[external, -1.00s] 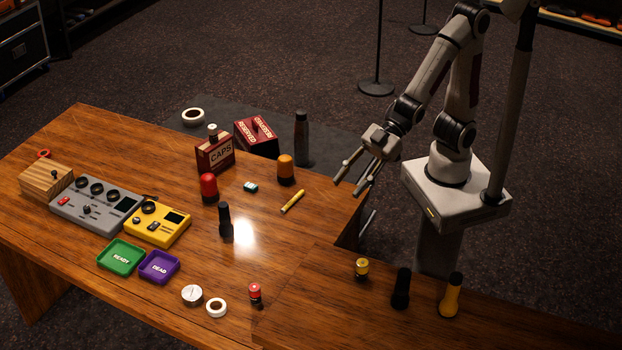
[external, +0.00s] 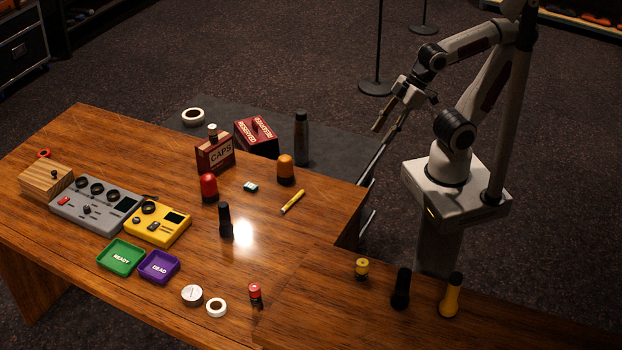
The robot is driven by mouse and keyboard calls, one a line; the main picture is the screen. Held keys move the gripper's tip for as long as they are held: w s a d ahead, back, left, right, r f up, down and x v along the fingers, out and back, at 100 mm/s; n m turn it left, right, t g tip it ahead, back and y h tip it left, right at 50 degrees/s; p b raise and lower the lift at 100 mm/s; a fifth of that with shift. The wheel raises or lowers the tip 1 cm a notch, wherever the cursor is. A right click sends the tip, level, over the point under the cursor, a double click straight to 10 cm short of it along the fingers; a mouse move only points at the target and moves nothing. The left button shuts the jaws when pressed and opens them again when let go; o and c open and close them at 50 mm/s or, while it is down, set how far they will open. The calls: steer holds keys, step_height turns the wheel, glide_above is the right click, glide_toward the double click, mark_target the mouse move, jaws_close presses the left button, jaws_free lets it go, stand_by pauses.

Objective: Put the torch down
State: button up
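A black torch (external: 225,221) stands upright on the wooden desk (external: 330,205), beside a bright patch of light. A second black torch-like cylinder (external: 400,289) and a yellow one (external: 451,296) stand on the near right part of the desk. Which of these the task means cannot be told. My gripper (external: 384,131) is raised off the desk's far right edge, well apart from all three. Its fingers are spread and nothing shows between them.
An orange beacon (external: 286,170), a red beacon (external: 209,188), a yellow marker (external: 292,201) and a dark bottle (external: 302,138) stand or lie toward the far side. Green (external: 121,257) and purple (external: 159,267) trays lie front left.

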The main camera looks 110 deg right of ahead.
steer(key=shift+m+g, duration=0.3)
steer(key=shift+g, duration=0.2)
steer(key=shift+s+d+f, duration=0.1)
steer(key=shift+s+d, duration=0.15)
steer(key=shift+s, duration=0.8)
steer(key=shift+s+d, duration=0.2)
steer(key=shift+s, duration=0.8)
